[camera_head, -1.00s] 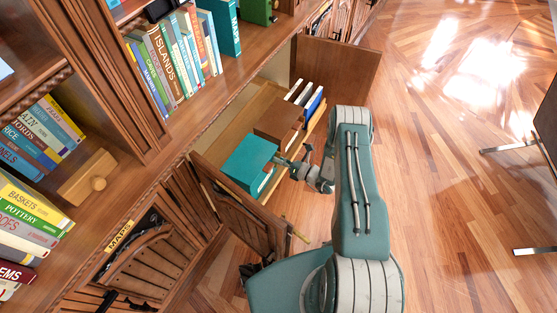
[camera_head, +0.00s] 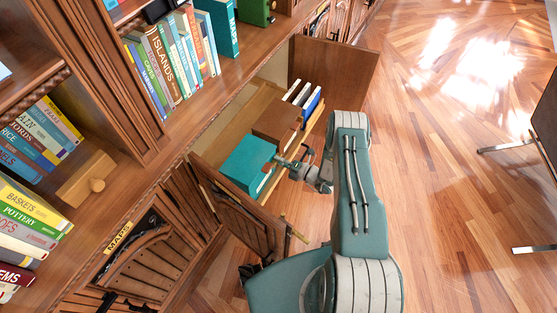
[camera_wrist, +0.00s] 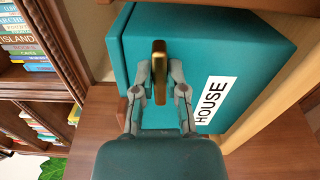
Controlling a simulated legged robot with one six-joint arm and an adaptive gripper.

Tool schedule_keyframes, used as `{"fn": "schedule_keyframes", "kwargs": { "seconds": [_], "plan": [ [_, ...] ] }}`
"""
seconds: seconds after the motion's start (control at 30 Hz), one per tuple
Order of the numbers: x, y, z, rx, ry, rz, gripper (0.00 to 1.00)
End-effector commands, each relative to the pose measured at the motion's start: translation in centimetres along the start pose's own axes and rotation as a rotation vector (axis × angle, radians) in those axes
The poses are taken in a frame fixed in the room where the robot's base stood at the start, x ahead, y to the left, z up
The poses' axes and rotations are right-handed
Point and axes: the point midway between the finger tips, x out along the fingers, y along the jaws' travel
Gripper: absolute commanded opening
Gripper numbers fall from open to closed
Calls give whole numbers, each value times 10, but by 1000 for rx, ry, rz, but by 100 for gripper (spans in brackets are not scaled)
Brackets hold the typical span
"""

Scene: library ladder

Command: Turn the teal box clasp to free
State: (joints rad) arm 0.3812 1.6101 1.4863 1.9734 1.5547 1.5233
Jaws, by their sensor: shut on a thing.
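The teal box (camera_head: 247,160) sits on the pulled-out shelf in the low cabinet. In the wrist view the teal box (camera_wrist: 225,55) shows its front face with a white HOUSE label (camera_wrist: 213,100). A brass clasp (camera_wrist: 160,62) stands out from that face, its long side upright in the picture. My gripper (camera_wrist: 161,90) is shut on the clasp, one finger on each side of its lower part. In the head view my gripper (camera_head: 284,162) is at the box's right side, and the clasp is too small to make out.
A brown box (camera_head: 276,122) and several books (camera_head: 305,97) stand behind the teal box on the shelf. Open cabinet doors flank it, one near (camera_head: 240,215) and one far (camera_head: 335,68).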

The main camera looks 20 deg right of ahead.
Motion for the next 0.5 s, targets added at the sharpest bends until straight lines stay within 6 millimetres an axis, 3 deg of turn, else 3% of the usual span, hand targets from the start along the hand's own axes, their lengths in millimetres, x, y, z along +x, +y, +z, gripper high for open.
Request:
{"fn": "schedule_keyframes", "kwargs": {
  "seconds": [0.5],
  "plan": [
    [-1, -5, 1, 105, -8, -8, 0]
  ]
}}
